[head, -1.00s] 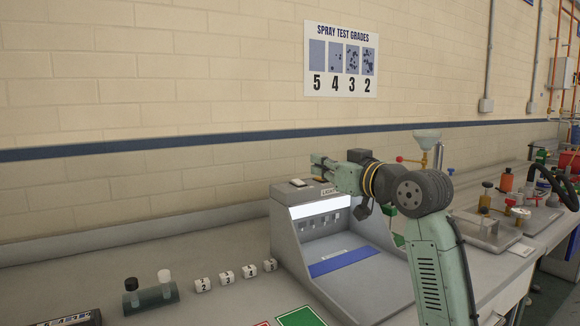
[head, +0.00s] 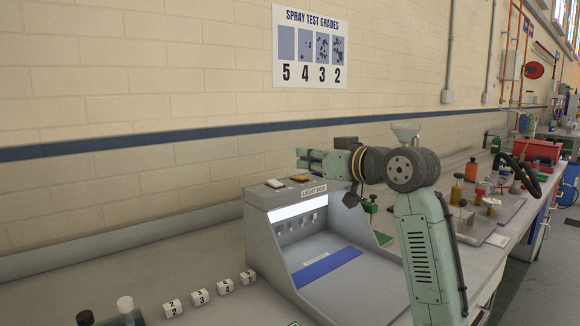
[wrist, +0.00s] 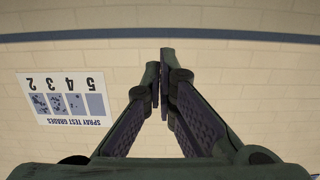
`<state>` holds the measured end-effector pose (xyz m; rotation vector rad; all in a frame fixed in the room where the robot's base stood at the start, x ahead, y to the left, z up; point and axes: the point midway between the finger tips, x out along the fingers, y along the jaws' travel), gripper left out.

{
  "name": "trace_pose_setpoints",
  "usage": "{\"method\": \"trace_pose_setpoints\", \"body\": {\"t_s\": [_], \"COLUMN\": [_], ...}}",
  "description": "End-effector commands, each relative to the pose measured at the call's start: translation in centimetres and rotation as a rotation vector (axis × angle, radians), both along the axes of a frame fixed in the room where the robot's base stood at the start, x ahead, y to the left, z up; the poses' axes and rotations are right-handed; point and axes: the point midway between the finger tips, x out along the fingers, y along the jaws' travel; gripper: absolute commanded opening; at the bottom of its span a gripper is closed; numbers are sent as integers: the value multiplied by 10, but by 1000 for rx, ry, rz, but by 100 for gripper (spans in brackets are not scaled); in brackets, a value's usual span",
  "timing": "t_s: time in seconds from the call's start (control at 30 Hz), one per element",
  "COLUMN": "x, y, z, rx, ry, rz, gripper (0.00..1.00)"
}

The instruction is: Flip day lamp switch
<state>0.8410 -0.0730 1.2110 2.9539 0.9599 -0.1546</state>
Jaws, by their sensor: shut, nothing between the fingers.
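The grey light box (head: 262,222) stands on the bench with its lit strip glowing white. Two rocker switches are on its top: a white one (head: 275,183) at the left and an amber one (head: 299,178) to its right. Which of them is the day lamp switch cannot be read. My gripper (head: 300,158) appears above the amber switch in the head view, apart from it, pointing left. In the wrist view my gripper (wrist: 161,90) is shut and empty, with only the wall behind its fingertips. No switch shows in the wrist view.
Several white numbered blocks (head: 200,297) and a holder with a black and a white knob (head: 124,305) are on the bench left of the box. A spray test poster (head: 310,47) hangs on the wall. Bottles and a black handwheel (head: 527,174) are at the right.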

Motion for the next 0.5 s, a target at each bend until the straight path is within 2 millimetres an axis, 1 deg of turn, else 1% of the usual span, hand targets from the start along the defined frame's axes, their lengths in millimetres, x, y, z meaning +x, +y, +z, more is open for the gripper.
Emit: {"method": "trace_pose_setpoints", "body": {"t_s": [0.17, 0.3, 0.47, 0.5], "x": [23, 47, 74, 79], "y": [17, 35, 55, 57], "z": [0, -2, -6, -10], "rx": [0, -1, -1, -1], "ry": [4, 3, 3, 4], "rz": [1, 2, 1, -1], "gripper": [0, 0, 0, 0]}}
